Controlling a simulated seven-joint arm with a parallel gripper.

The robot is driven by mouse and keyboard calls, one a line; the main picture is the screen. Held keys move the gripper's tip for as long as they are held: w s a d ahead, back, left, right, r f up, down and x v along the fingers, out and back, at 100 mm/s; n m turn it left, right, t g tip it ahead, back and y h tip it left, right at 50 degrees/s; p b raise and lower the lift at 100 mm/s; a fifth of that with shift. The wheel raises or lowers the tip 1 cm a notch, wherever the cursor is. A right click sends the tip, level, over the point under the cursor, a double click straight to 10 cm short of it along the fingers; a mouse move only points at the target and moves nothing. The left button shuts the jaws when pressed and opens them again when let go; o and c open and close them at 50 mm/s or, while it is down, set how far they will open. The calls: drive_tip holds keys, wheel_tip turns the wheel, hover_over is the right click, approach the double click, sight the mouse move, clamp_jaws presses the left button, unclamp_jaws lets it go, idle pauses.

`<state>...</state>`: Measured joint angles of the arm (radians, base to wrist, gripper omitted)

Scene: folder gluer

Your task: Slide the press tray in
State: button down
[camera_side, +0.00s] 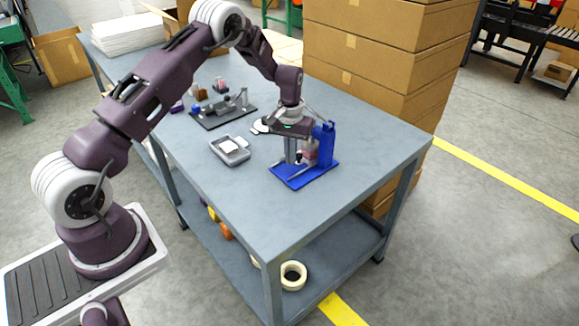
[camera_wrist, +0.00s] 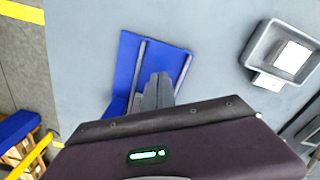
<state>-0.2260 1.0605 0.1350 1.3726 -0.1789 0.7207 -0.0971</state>
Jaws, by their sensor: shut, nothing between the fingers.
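My gripper (camera_side: 290,160) points down over the blue base plate (camera_side: 303,174) of the press, beside its blue upright (camera_side: 326,143). In the wrist view my gripper (camera_wrist: 158,78) has its fingers together and empty, in front of the blue plate (camera_wrist: 128,62) and between two grey rails on it. I cannot tell whether the fingertips touch the plate. A shallow grey tray (camera_side: 236,161) holding a whitish block (camera_side: 229,146) lies on the table, left of the press and apart from it. The tray also shows at right in the wrist view (camera_wrist: 257,48), with a small pale tab on its edge.
A dark plate (camera_side: 222,118) with several small fixtures stands farther back on the table (camera_side: 265,205). Cardboard boxes (camera_side: 375,50) are stacked behind the table. The tabletop between tray and press is mostly clear, and the front right is free.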

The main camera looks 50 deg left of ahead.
wheel_tip(320, 180, up, 7)
drive_tip(key=shift+f, duration=0.15)
idle(0.4)
drive_tip(key=s+d+r+m+t, duration=0.1)
drive_tip(key=s+d+r, duration=0.25)
drive_tip(key=r, duration=0.35)
drive_tip(key=s+d+r+m+t, duration=0.1)
drive_tip(key=s+d+r, duration=0.2)
drive_tip(key=s+r, duration=0.3)
drive_tip(key=s+d+r+m+t, duration=0.1)
drive_tip(key=s+d+r, duration=0.2)
drive_tip(key=r, duration=0.6)
drive_tip(key=s+d+m+t, duration=0.1)
drive_tip(key=s+d, duration=0.1)
drive_tip(key=s, duration=0.8)
drive_tip(key=s+d+r+m+t, duration=0.1)
drive_tip(key=s+d+m, duration=0.1)
drive_tip(key=s, duration=0.9)
drive_tip(key=shift+d+r+t, duration=0.15)
drive_tip(key=shift+d+t, duration=0.15)
drive_tip(key=shift+d, duration=0.3)
